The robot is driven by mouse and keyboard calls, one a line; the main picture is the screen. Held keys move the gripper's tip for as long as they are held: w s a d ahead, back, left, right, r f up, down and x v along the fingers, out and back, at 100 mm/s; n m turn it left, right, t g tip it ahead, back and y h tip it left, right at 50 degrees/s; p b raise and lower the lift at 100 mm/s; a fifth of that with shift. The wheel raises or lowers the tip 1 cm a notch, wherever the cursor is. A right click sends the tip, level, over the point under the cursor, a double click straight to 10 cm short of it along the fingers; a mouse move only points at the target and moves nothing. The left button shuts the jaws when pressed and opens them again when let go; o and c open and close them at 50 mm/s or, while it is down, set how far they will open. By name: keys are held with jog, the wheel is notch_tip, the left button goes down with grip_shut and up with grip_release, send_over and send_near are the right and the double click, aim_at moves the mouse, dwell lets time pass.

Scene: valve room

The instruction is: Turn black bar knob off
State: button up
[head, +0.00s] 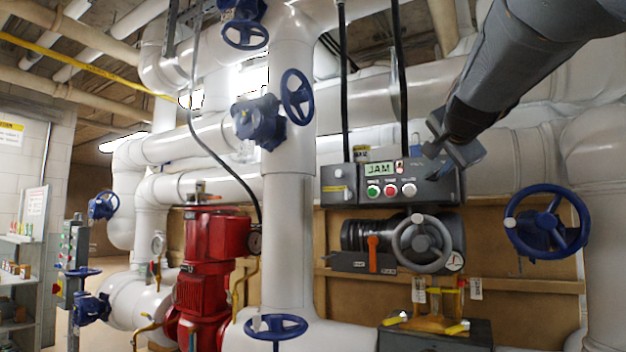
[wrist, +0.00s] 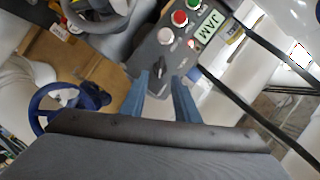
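The black bar knob (wrist: 159,68) sits at one end of the dark grey control box, seen in the wrist view just beyond my fingertips. Its bar runs roughly up and down in that view. My gripper (wrist: 160,79) is open, with one blue finger on each side of the knob's line. Whether the fingers touch the knob or reach around it cannot be told. In the head view my gripper (head: 436,150) is at the box's right end and hides most of the knob area. The control box (head: 331,198) carries a lit green display (head: 379,169) reading "JAM".
Green, red and white buttons (head: 391,190) sit in a row left of the knob. Below the box is a grey handwheel (head: 421,243) with an orange lever (head: 373,254). A blue valve wheel (head: 546,222) is to the right. Black conduits rise above the box.

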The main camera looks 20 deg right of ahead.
aim_at(433, 173)
jog(key=p+x, duration=0.1)
jog(key=x, duration=0.5)
jog(key=shift+w+d+r, duration=0.1)
jog(key=shift+w+d, duration=0.05)
jog(key=shift+p+x, duration=0.4)
jog(key=shift+x, duration=0.45)
grip_shut()
